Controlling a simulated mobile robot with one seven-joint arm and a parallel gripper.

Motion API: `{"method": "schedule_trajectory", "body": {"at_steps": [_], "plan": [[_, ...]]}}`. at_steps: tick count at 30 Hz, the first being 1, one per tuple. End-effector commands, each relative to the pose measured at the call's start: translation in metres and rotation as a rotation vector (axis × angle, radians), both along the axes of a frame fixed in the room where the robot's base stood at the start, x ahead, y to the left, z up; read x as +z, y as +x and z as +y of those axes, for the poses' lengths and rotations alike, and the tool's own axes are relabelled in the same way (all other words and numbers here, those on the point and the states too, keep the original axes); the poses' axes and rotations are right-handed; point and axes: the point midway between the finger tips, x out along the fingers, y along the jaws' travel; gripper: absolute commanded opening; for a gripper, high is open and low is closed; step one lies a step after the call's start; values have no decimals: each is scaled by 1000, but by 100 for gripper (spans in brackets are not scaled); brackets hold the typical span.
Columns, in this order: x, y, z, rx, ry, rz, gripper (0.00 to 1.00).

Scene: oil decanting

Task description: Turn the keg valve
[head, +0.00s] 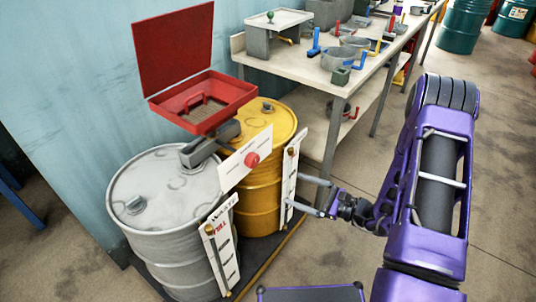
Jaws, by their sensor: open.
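A round red knob (252,160) sits on a white sign plate between a yellow drum (285,122) and a white-grey drum (150,170). It is the likeliest valve handle, but I cannot tell for sure. A grey block-like fitting (207,147) lies behind the plate, across the drum tops. My gripper (298,191) is open, with its two fingers spread and nothing visible between them. It is to the right of the red knob and lower in the picture. Its fingertips overlap the edge of the yellow drum's white gauge strip (292,170); I cannot tell whether they touch.
An open red box (203,100) with a raised lid stands above the drums. Another white strip (222,250) is on the grey drum. A workbench (345,85) with tools and pans stands behind. The floor (480,150) at right is clear.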

Motion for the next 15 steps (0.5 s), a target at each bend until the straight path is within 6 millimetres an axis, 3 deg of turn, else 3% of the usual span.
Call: {"method": "schedule_trajectory", "body": {"at_steps": [3, 8, 15], "plan": [[-6, 1, -3, -65, 113, 35, 94], [-6, 4, -1, -93, 162, 46, 94], [-7, 25, 28, -87, 160, 45, 94]]}}
